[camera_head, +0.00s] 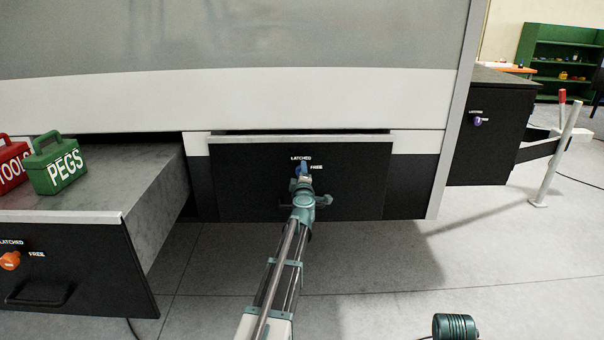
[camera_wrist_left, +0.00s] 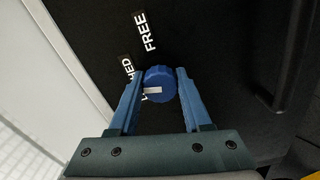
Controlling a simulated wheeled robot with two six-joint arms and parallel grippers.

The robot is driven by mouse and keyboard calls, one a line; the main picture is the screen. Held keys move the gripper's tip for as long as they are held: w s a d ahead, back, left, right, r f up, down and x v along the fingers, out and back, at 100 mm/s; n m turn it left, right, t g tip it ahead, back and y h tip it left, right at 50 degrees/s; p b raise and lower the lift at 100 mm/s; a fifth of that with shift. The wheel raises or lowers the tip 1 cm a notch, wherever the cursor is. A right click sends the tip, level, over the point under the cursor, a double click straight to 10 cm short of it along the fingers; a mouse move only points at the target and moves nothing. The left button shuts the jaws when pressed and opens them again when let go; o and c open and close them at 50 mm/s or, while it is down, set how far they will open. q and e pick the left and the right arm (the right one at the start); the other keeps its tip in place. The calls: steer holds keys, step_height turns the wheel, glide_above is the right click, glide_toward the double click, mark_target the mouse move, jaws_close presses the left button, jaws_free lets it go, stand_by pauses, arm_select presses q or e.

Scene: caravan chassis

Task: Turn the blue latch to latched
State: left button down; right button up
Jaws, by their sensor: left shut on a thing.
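The blue latch (camera_head: 301,169) is a small knob on the black front panel below the white band. LATCHED is printed above it and FREE to its right. My left gripper (camera_head: 302,179) reaches up to it from below and is shut on it. In the left wrist view, the blue latch (camera_wrist_left: 162,80) sits between the two blue fingers of my left gripper (camera_wrist_left: 160,74). Its white mark runs towards the LATCHED label, which a finger partly hides. FREE is fully readable there. My right gripper is not in view.
An open drawer (camera_head: 80,255) with an orange latch (camera_head: 10,260) juts out at left, carrying a green PEGS box (camera_head: 58,168) and a red TOOLS box (camera_head: 11,166). A black box (camera_head: 490,140) with a purple latch (camera_head: 478,121) stands at right. Floor right of my left arm is mostly clear.

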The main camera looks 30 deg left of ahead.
arm_select(q)
steer(key=shift+n, duration=1.2)
steer(key=shift+c, duration=1.7)
jaws_free()
steer(key=shift+s, duration=0.1)
steer(key=v, duration=1.3)
steer(key=shift+s+d, duration=0.2)
steer(key=shift+d, duration=0.05)
